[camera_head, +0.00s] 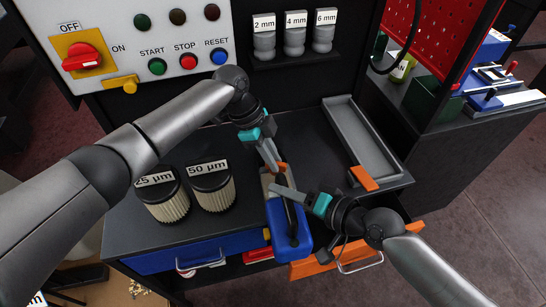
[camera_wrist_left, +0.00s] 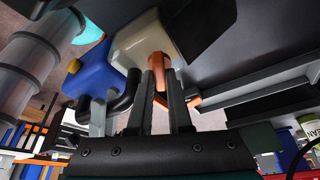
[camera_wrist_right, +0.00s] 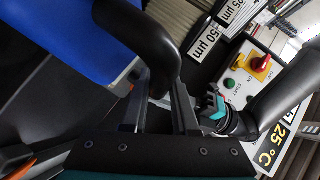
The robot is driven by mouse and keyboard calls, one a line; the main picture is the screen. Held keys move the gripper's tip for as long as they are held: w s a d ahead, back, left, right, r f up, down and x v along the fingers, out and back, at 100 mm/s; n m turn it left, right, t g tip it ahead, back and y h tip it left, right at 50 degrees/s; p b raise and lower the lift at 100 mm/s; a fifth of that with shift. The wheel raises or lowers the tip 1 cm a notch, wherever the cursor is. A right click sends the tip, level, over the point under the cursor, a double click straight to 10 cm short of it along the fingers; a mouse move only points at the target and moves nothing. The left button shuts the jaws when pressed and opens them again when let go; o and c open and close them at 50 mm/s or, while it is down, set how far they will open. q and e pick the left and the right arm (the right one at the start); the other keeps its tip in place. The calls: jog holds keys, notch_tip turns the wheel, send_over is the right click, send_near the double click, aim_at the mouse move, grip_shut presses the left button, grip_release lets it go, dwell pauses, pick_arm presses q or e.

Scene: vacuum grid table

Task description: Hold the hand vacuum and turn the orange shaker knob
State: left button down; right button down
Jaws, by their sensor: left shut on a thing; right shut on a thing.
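The hand vacuum (camera_head: 284,238) has a blue body, a beige front part and a black handle. It lies at the front edge of the dark worktop. In the left wrist view its blue body (camera_wrist_left: 95,78) and beige part show beside my fingers. My left gripper (camera_head: 276,168) is shut on the orange shaker knob (camera_wrist_left: 160,66) at the beige end. My right gripper (camera_head: 284,192) is shut on the black handle (camera_wrist_right: 152,45), which fills the space before its fingers in the right wrist view. The fingers partly hide knob and handle.
Two filters, marked 25 µm (camera_head: 166,200) and 50 µm (camera_head: 213,190), stand left of the vacuum. A long grey tray (camera_head: 350,125) with an orange end lies to the right. A control panel (camera_head: 120,30) stands behind. An orange drawer (camera_head: 330,260) is at the front.

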pick_arm(q)
jog(key=shift+s+f, duration=0.1)
jog(key=shift+s, duration=0.05)
jog(key=c, duration=0.8)
grip_release()
jog(key=shift+c, duration=0.2)
jog(key=v, duration=1.2)
